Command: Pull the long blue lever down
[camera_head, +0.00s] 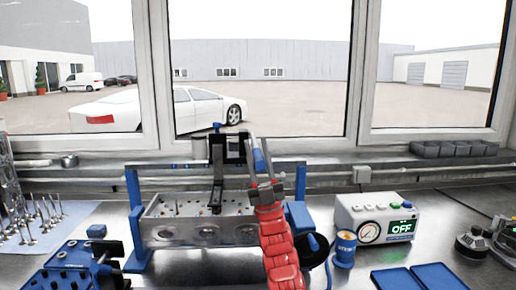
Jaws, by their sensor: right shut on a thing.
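The long blue lever (259,161) shows as a short blue length beside the black upright bracket (217,165) of the engine-head stand. My right gripper (257,147) reaches up from the bottom centre on its red arm. Its thin grey fingers are shut on the blue lever, one on each side. The fingers and arm hide the rest of the lever. The grey cylinder head (200,231) lies in the blue stand (135,215) below and left of the gripper. My left gripper is not in view.
A gauge box (375,218) reading OFF and a blue cup (345,250) stand to the right. Blue trays (420,278) lie at front right. Valves on a cloth (85,215) and a blue block (70,270) are at left. Windows close off the back.

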